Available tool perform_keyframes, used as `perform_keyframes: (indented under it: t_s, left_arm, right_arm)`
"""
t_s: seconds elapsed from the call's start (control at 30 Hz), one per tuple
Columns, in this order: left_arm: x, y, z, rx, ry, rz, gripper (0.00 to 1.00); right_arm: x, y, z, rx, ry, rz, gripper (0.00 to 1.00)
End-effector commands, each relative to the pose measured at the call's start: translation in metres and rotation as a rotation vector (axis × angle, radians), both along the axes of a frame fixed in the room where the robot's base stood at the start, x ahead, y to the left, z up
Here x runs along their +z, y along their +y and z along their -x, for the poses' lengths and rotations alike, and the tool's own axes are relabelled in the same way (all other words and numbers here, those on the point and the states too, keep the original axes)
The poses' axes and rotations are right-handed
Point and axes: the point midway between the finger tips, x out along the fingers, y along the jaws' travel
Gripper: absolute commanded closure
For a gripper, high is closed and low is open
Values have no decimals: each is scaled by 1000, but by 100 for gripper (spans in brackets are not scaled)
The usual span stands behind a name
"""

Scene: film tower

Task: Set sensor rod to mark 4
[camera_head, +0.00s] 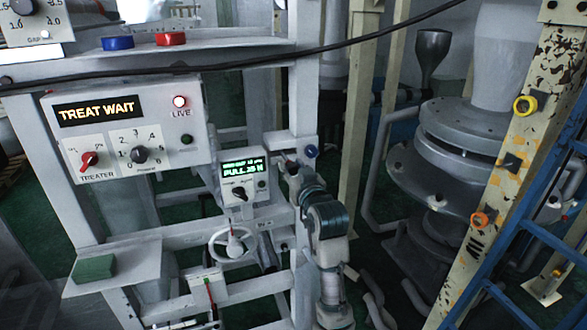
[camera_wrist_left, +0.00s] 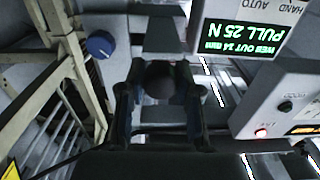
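My left gripper (camera_head: 292,172) is at the machine frame's right post, just right of the small display box (camera_head: 243,180). In the left wrist view its two dark fingers (camera_wrist_left: 160,72) stand apart. A dark round knob (camera_wrist_left: 161,82) shows between them; I cannot tell whether they touch it, or whether it belongs to the sensor rod. I cannot make out a rod scale or a mark 4. The display in the left wrist view (camera_wrist_left: 240,42) is upside down and reads "PULL 25 N". My right gripper is not in view.
A blue knob (camera_head: 310,151) sits close to the gripper, and also shows in the left wrist view (camera_wrist_left: 100,44). A handwheel (camera_head: 232,242) is below the display. A panel (camera_head: 128,130) reads "TREAT WAIT". A yellow post (camera_head: 505,150) and blue ladder (camera_head: 545,225) stand right.

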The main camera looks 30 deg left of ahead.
Motion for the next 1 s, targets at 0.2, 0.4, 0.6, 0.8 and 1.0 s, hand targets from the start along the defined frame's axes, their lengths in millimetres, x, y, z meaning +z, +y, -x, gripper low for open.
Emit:
perform_keyframes:
  t_s: [0.2, 0.4, 0.6, 0.8, 1.0]
  left_arm:
    - [0, -1, -1, -3, 0, 0, 100]
    - [2, 9, -9, -1, 1, -2, 100]
    - [1, 20, -20, -4, -1, -2, 100]
    - [1, 20, -20, -5, -1, -2, 61]
    - [0, 20, -19, -4, -1, -1, 43]
  right_arm:
    - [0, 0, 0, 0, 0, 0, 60]
    - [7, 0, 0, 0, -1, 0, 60]
    - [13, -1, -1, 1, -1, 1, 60]
    - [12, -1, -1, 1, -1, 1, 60]
    - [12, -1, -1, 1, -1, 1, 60]
